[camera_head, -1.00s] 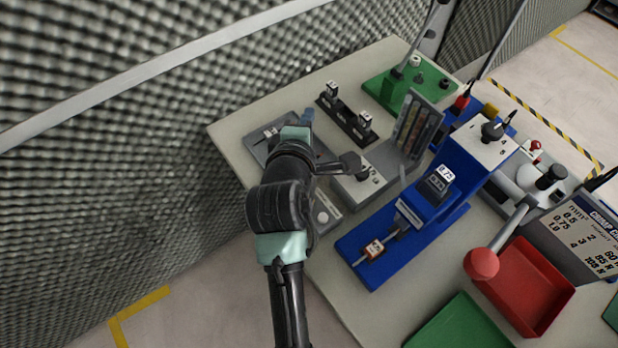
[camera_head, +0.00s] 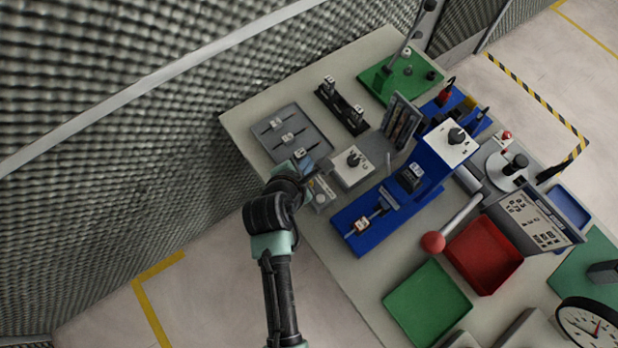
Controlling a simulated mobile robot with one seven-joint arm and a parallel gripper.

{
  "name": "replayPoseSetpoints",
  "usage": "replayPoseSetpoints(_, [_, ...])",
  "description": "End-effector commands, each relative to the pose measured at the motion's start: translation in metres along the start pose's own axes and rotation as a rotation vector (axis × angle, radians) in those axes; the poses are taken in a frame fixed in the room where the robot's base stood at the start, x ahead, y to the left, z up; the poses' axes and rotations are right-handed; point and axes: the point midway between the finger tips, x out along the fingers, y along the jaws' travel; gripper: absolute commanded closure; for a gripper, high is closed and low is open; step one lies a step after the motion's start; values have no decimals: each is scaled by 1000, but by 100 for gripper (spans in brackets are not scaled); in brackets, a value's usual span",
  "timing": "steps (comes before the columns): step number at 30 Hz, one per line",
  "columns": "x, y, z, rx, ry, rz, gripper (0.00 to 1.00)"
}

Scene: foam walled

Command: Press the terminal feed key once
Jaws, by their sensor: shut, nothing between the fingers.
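A small grey box with a round pale button (camera_head: 320,198) sits at the table's near left edge; it looks like a key, but I cannot read a label. My gripper (camera_head: 304,162) is just up and left of this box, over the corner of the grey tray. It is shut and seen from behind, so its fingertips are largely hidden by my wrist. I cannot tell its height, and no contact with the button shows. A blue bench machine (camera_head: 365,238) stands to the right, with a small dark display block (camera_head: 411,177) on it.
A grey slotted tray (camera_head: 274,123), a white-topped box with a dark knob (camera_head: 352,168) and a black rack (camera_head: 343,110) crowd the area. A red-ball lever (camera_head: 433,242) stands out above the red bin (camera_head: 484,256) and green bin (camera_head: 427,303). A foam wall (camera_head: 120,130) is left.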

Motion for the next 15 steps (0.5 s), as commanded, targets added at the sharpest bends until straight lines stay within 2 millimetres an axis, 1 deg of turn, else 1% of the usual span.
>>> replayPoseSetpoints(8, [2, -1, -1, 2, -1, 1, 100])
replayPoseSetpoints(15, [15, -11, -10, 4, -1, 1, 100])
